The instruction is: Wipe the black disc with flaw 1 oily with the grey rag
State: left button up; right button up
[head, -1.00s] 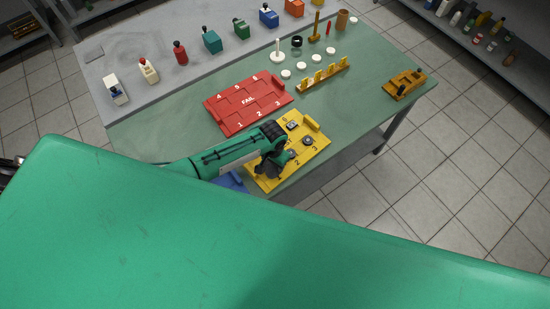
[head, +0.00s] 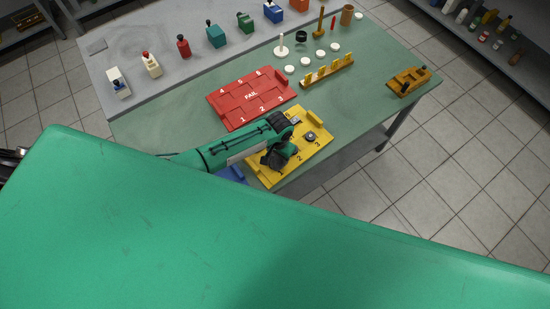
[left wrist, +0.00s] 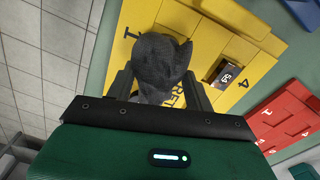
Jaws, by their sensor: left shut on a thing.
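My left gripper (head: 280,152) is over the yellow tray (head: 261,172), coming in from the left. In the left wrist view its fingers (left wrist: 160,88) are shut on the bunched dark grey rag (left wrist: 160,62), which hangs over the yellow tray (left wrist: 195,18). A dark disc (head: 310,137) sits on the tray near number 3, clear of the gripper. Any disc under the rag is hidden, so I cannot tell whether the rag touches one. No flaw label is legible. My right gripper is not in view.
A small dark piece with a display (left wrist: 228,74) sits by number 4. The red FAIL tray (head: 229,119) lies just behind. White discs (head: 306,61), a yellow rack (head: 327,73) and a wooden block (head: 408,81) stand farther off. The green table's right part (head: 372,105) is clear.

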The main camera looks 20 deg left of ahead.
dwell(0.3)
pick_arm(q)
jog(key=shift+s+a+r+p, duration=0.1)
jog(key=shift+s+a+p, duration=0.1)
jog(key=shift+s+p, duration=0.25)
jog(key=shift+s+a+p, duration=0.35)
jog(key=shift+s+p, duration=0.35)
jog(key=shift+s, duration=0.2)
jog(key=shift+w+d, duration=0.1)
jog(key=shift+w+d+b, duration=0.25)
jog(key=shift+w+b, duration=0.2)
jog(key=shift+w, duration=0.25)
jog(key=shift+w+d, duration=0.2)
jog(key=shift+w, duration=0.4)
jog(key=shift+s, duration=0.15)
